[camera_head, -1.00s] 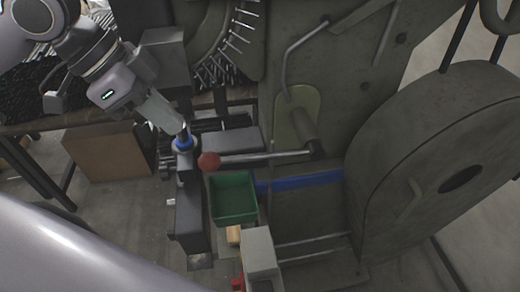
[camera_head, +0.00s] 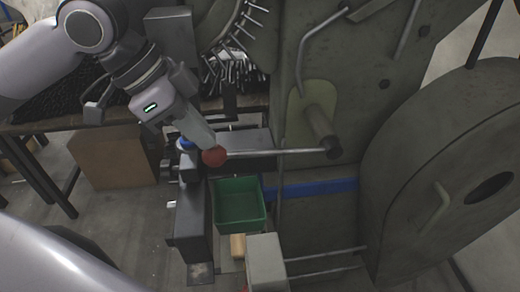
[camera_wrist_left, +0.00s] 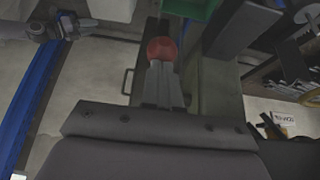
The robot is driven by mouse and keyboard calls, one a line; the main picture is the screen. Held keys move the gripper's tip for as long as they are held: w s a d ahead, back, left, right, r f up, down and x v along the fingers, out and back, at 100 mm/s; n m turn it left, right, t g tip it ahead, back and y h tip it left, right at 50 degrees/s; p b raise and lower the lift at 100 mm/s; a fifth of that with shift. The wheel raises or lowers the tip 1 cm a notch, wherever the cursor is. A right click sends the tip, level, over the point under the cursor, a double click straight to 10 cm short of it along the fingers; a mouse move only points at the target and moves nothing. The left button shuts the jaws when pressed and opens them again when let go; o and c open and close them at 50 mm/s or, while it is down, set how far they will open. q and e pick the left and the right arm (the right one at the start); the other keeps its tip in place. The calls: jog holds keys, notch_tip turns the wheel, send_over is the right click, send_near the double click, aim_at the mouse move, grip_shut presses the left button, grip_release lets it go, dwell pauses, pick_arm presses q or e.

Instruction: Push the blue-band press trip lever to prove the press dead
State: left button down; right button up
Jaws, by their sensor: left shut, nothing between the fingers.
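The press (camera_head: 345,110) is a large grey-green machine with a blue band (camera_head: 310,188) across its lower front. Its trip lever (camera_head: 285,152) is a metal rod running left from a pivot and ending in a red ball knob (camera_head: 214,157). My left gripper (camera_head: 207,143) is shut and empty, with its fingertips at the knob, seemingly touching it. In the left wrist view the red knob (camera_wrist_left: 161,49) sits right at the tips of the closed fingers (camera_wrist_left: 161,78).
A green bin (camera_head: 240,204) stands just below the lever. A light grey box (camera_head: 266,262) is in front of it. A cardboard box (camera_head: 112,160) sits under the bench on the left. A big rounded guard (camera_head: 450,190) fills the right side.

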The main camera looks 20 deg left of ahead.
pick_arm(q)
jog(key=shift+s+a+f, duration=0.1)
jog(key=shift+f, duration=0.8)
jog(key=shift+f+b, duration=0.1)
jog(key=shift+b, duration=0.2)
jog(key=shift+f, duration=0.85)
jog(key=shift+a+b, duration=0.1)
jog(key=shift+b, duration=0.2)
jog(key=shift+f, duration=0.9)
